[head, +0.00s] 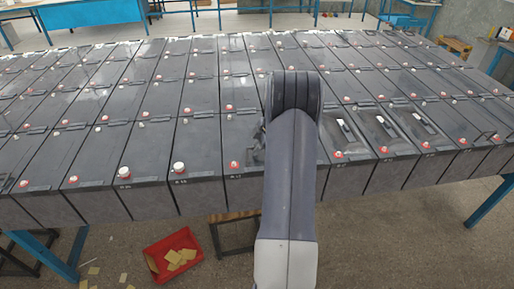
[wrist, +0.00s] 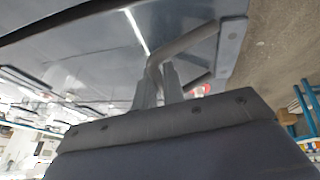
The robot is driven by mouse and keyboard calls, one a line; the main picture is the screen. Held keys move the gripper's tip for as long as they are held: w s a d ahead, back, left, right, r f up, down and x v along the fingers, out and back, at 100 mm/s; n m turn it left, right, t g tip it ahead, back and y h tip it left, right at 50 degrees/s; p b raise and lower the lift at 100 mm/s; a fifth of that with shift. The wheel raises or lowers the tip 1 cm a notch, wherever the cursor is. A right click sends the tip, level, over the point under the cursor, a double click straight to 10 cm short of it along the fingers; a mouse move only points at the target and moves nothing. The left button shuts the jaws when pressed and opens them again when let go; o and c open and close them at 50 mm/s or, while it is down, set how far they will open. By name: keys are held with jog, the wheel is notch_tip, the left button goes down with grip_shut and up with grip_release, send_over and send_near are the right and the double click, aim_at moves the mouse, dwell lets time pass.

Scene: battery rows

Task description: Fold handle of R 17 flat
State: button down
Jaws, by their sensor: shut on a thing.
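The battery at my gripper (head: 259,140) has a dark grey lid (head: 237,138) and a red terminal cap (head: 233,165) at its front edge. Its label is too small to read, so I cannot confirm it as R 17. My arm hides the right part of this lid in the head view. In the wrist view, a grey bent bar handle (wrist: 187,43) stands out from the dark battery top (wrist: 95,42). My gripper (wrist: 158,84) is shut on the handle near its bend. The handle is raised, not flat against the lid; its exact angle is unclear.
Rows of similar batteries fill the rack around it. White-marked lids (head: 381,124) lie to the right and white caps (head: 179,168) to the left. A red bin (head: 160,262) with yellowish pieces is on the floor. Blue workbenches (head: 90,12) stand behind.

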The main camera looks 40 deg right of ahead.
jog(key=c, duration=1.5)
grip_release()
jog(key=b+v, duration=0.1)
jog(key=v, duration=1)
jog(key=shift+b, duration=0.4)
jog(key=shift+f, duration=0.15)
jog(key=p+x, duration=0.2)
jog(key=x, duration=0.8)
jog(key=shift+w+a+f, duration=0.15)
jog(key=shift+w+f, duration=0.1)
jog(key=shift+f, duration=0.05)
jog(key=shift+s+r, duration=0.1)
jog(key=shift+r, duration=0.05)
jog(key=shift+t, duration=0.3)
